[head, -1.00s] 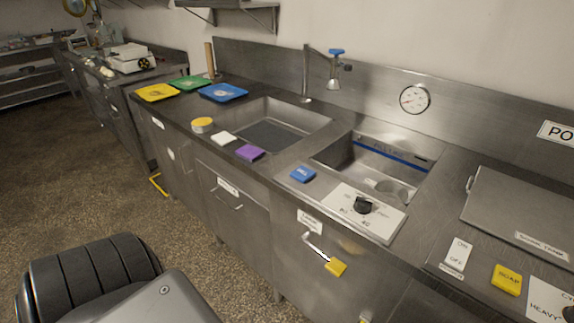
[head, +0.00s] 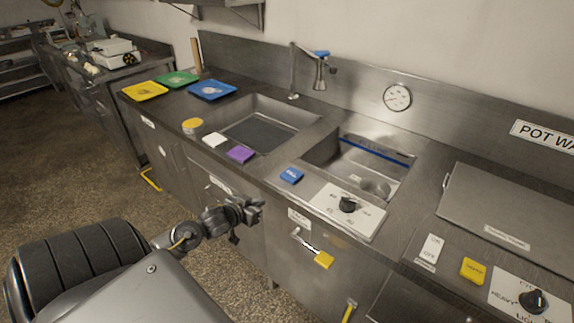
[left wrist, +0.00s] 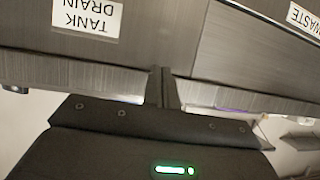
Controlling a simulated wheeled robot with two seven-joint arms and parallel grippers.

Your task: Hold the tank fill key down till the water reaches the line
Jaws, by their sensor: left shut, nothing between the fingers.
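The blue fill key (head: 291,175) lies on the steel counter at the front left of the small tank (head: 325,150). A blue line (head: 375,151) runs along the tank's back inner wall. I cannot make out a clear water surface in the tank. My left gripper (head: 256,208) is shut and empty, in front of the counter, lower and to the left of the key, apart from it. In the left wrist view its fingers (left wrist: 160,88) are together near the cabinet front with the tank drain label (left wrist: 88,16). My right gripper is not in view.
A black dial on a white plate (head: 365,218) sits right of the key. A purple pad (head: 240,154) and a white pad (head: 215,140) lie to its left by the large sink.

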